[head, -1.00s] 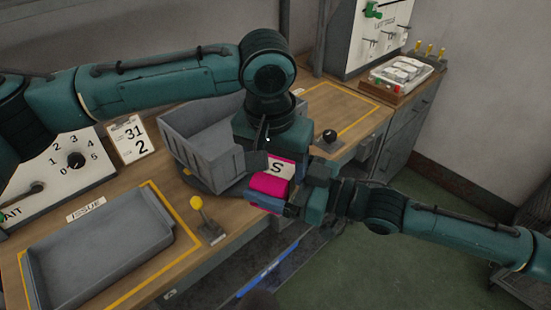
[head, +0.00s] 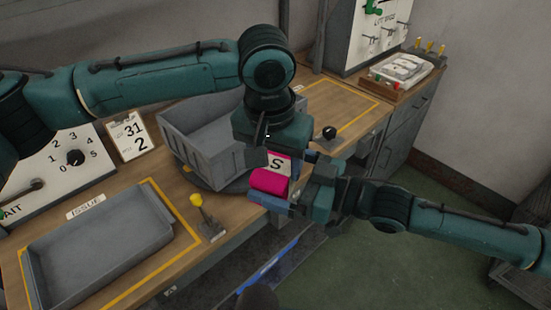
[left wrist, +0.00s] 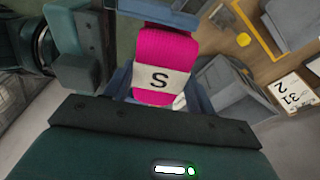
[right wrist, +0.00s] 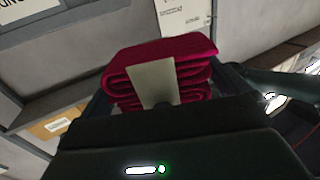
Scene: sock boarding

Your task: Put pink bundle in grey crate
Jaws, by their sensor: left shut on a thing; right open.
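The pink bundle (head: 268,182) is a folded pink cloth with a white band marked S. It is held in the air in front of the bench, right of the grey crate (head: 190,158). My left gripper (head: 265,158) comes from above and is shut on the bundle; its fingers flank the bundle (left wrist: 165,55) in the left wrist view. My right gripper (head: 282,188) comes from the right and is open, its fingers around the bundle. The right wrist view shows the bundle's folds (right wrist: 165,70) between those fingers. The crate's inside is partly hidden by my left arm.
A yellow-knobbed lever (head: 200,208) stands between tray and crate. A black knob (head: 329,134) and a yellow-outlined area (head: 345,95) are at the right. Floor lies below the bundle.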

